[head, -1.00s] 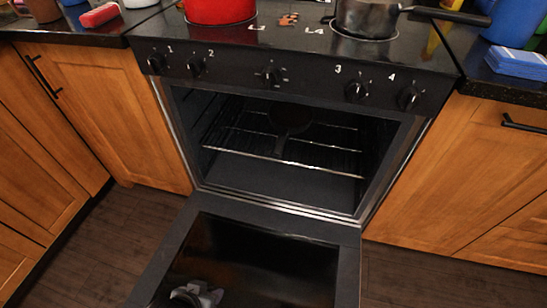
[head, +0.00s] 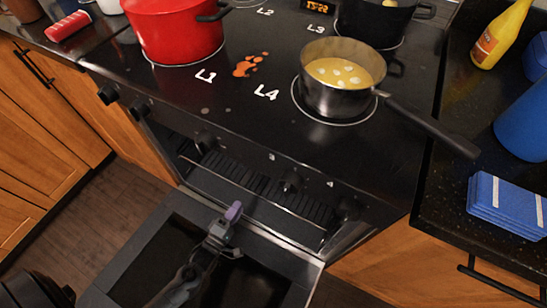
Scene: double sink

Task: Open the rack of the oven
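The black oven (head: 205,140) has its door (head: 140,262) folded down in front. My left gripper (head: 232,212), with a purple fingertip, is above the open door, close to the oven opening (head: 250,190). I see no object in it, and its finger gap cannot be made out from this angle. Whether the gripper touches anything inside is unclear. My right gripper is not in view.
On the stovetop stand a red pot (head: 178,35), a saucepan (head: 340,85) with yellow contents and its handle pointing right, and a black pot (head: 375,25). Blue sponges (head: 508,205) and a yellow bottle (head: 500,35) are on the right counter. Wooden cabinets (head: 45,120) flank the oven.

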